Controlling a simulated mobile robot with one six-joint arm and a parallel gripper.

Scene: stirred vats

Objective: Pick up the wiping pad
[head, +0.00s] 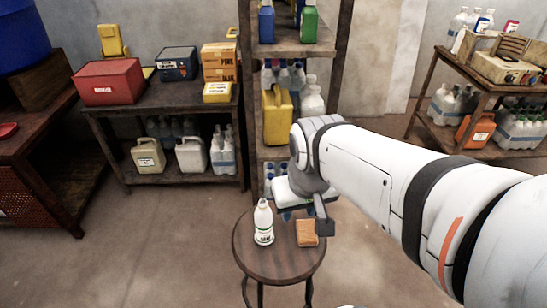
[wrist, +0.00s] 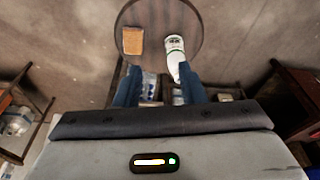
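The wiping pad (head: 307,233) looks like a small tan-orange block. In the head view my gripper is close to the pad's far right side, above the stool, and partly hidden by my arm.
A white bottle (head: 264,222) with a green-marked label stands on the stool, left of the pad. Behind the stool is a tall shelf (head: 291,47) with jugs and bottles. A dark table (head: 160,100) with boxes is at left. The floor left of the stool is clear.

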